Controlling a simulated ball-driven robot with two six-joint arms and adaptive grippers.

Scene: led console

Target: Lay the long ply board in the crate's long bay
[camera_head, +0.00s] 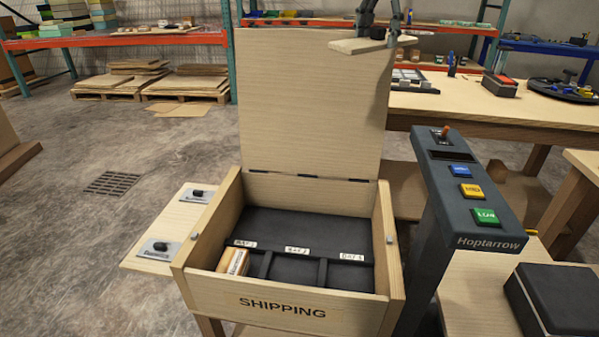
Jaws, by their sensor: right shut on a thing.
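My right gripper (383,36) is at the top of the view, beside the upper right corner of the crate's raised lid. It is shut on a pale ply board (352,45), held in the air, seen nearly edge-on. The crate (290,309), marked SHIPPING, stands below with its lid (310,105) open upright. A dark insert inside has three labelled small bays at the front. A light wooden block (232,263) sits in the left one. Behind the labels the dark insert (300,226) looks empty; the long bay's outline is hard to make out. My left gripper is not in view.
A dark console (469,190) with a toggle and blue, yellow and green buttons stands close right of the crate. A side board (178,228) with two latches adjoins its left. A workbench (450,105) with tools is behind; a dark box (560,298) is at lower right.

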